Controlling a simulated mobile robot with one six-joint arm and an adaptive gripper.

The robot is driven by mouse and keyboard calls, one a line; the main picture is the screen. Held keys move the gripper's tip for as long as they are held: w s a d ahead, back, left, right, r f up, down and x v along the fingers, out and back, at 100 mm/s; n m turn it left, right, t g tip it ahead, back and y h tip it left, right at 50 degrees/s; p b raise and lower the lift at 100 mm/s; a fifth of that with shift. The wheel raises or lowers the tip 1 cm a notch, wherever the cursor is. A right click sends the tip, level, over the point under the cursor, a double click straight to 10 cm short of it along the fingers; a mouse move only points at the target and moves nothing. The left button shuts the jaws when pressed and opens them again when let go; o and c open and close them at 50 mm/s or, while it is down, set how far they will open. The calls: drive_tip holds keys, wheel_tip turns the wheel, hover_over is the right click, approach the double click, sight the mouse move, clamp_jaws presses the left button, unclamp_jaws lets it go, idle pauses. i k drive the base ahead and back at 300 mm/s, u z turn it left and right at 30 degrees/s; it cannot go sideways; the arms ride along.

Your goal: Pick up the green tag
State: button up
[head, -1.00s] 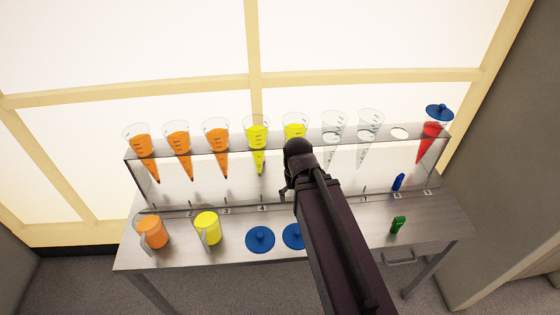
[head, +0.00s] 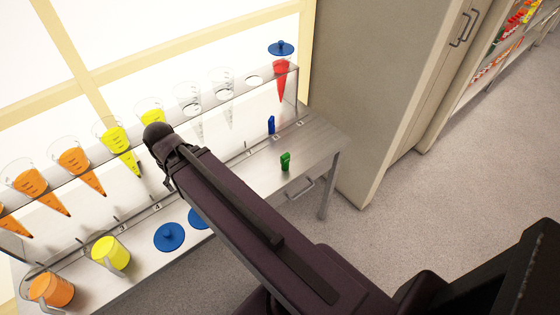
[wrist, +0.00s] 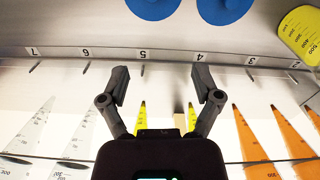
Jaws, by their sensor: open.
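The green tag (head: 285,161) stands on the steel table near its right end, in front of the blue tag, in the head view. It does not show in the wrist view. My gripper (wrist: 160,82) is open and empty in the wrist view, its two fingers spread over the rack's back area near labels 4 and 5. In the head view my arm reaches across the table to the left of the green tag, and the fingers are hidden behind it.
A blue tag (head: 271,124) stands behind the green one. A rack (head: 236,97) holds several cones, with a red one (head: 281,78) at its right end. Blue lids (head: 169,237), a yellow jug (head: 110,253) and an orange jug (head: 51,289) stand left. A cabinet (head: 385,80) stands right.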

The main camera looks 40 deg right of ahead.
sight(285, 159)
drive_tip(key=u, duration=0.05)
drive_tip(key=k, duration=1)
drive_tip(key=z, duration=1.15)
drive_tip(key=i, duration=0.45)
drive_tip(key=u, duration=0.3)
